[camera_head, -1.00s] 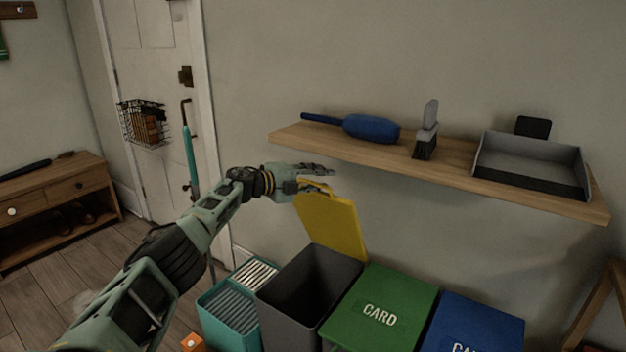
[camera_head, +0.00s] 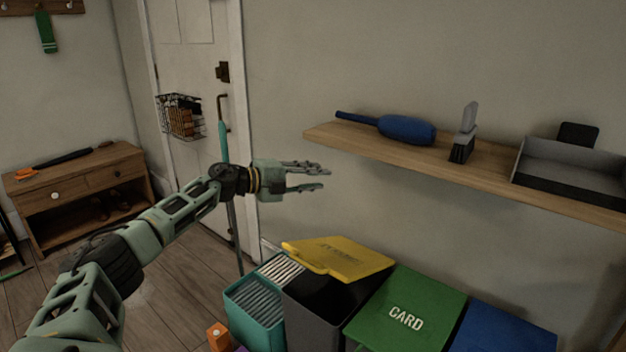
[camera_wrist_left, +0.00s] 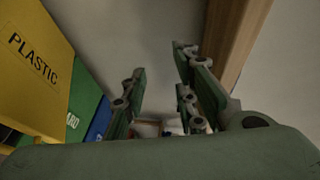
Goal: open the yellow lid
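The yellow lid (camera_head: 342,257) sits tilted over a dark grey bin (camera_head: 312,312), partly raised, with the bin's dark inside showing beneath it. In the left wrist view the lid (camera_wrist_left: 35,75) fills the left side and reads "PLASTIC". My left gripper (camera_head: 324,178) is open and empty. It is above the lid and apart from it, in front of the wall and below the left end of the shelf. Its spread fingers also show in the left wrist view (camera_wrist_left: 158,90). My right gripper is not in view.
A wooden shelf (camera_head: 480,173) above holds a blue duster (camera_head: 405,129), a brush (camera_head: 464,135) and a dustpan (camera_head: 570,175). A green "CARD" lid (camera_head: 410,308) and a blue lid (camera_head: 500,330) are right of the grey bin. A teal bin (camera_head: 255,312) stands left.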

